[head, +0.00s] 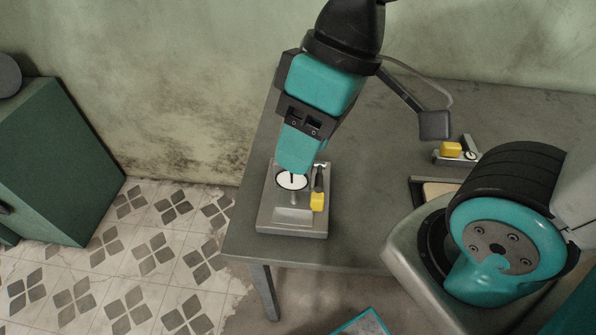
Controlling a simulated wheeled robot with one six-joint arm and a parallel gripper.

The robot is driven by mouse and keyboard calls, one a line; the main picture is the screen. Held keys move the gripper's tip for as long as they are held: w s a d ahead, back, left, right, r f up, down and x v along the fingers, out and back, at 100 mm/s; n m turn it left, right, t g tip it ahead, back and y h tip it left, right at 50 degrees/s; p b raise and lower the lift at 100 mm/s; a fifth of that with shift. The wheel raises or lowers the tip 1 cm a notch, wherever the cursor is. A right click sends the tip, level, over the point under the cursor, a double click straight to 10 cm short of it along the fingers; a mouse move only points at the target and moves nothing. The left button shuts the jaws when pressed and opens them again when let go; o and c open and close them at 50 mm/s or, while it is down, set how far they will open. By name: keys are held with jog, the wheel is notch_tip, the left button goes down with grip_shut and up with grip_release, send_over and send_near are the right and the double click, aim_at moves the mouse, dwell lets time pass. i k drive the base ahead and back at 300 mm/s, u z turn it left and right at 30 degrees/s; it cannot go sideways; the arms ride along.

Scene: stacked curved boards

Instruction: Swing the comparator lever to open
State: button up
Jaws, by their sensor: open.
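The comparator (265,223) stands near the left end of the grey table, a grey metal base with a round white dial (292,181). A yellow block (317,202) sits on its right side, below a short dark upright part; it looks like the lever's grip, but I cannot tell the lever's angle. My gripper (297,165) reaches down from above, teal and black, with its lower end just over and behind the dial. It is open. Its fingertips are hard to make out, and I cannot tell whether they touch the comparator. The upper back of the comparator is hidden behind it.
A small fixture with a yellow block (451,149) stands on the table's right part. A dark block on a thin arm (434,125) is behind it. A green cabinet (60,160) stands at left. The table (365,185) is bare right of the comparator.

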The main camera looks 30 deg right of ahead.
aim_at(318, 165)
jog(key=u, duration=0.25)
jog(key=k, duration=0.85)
jog(key=z, duration=0.75)
